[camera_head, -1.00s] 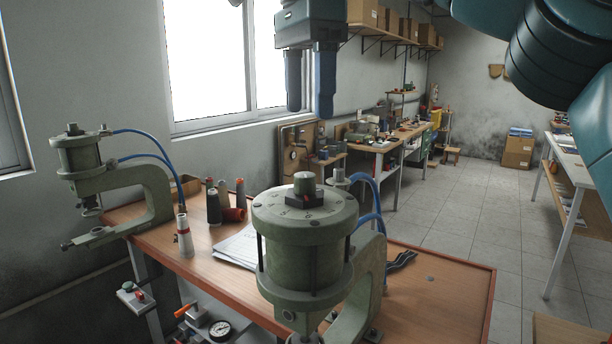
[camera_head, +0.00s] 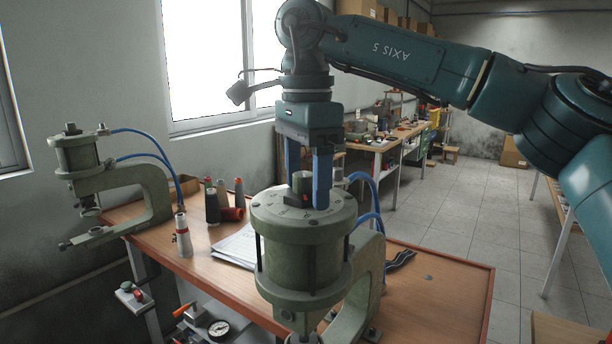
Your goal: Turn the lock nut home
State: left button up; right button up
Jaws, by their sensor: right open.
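A green pneumatic press (camera_head: 302,250) stands at the front of the bench. A dark lock nut (camera_head: 299,200) sits on top of its round cylinder, with a grey threaded stud (camera_head: 303,182) rising through it. My right gripper (camera_head: 308,194) points straight down over the cylinder. Its two blue fingers are apart, one on either side of the stud, with their tips down near the nut. The right finger partly covers the nut, and I cannot tell whether either finger touches it. My left gripper is not in view.
A second green press (camera_head: 80,160) stands at the left. Between them are thread spools (camera_head: 212,205), a white bottle (camera_head: 183,238) and papers (camera_head: 236,245). Blue hoses (camera_head: 375,190) arch beside the front press. The bench's right end (camera_head: 450,285) is mostly bare.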

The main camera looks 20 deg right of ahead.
jog(key=shift+c, duration=0.2)
jog(key=c, duration=1)
jog(key=shift+o, duration=0.2)
jog(key=shift+m, duration=0.5)
jog(key=m, duration=0.4)
jog(key=shift+s+m, duration=0.1)
jog(key=shift+m, duration=0.3)
jog(key=m, duration=0.5)
jog(key=shift+a+m, duration=0.1)
jog(key=shift+m, duration=0.6)
jog(key=o, duration=1)
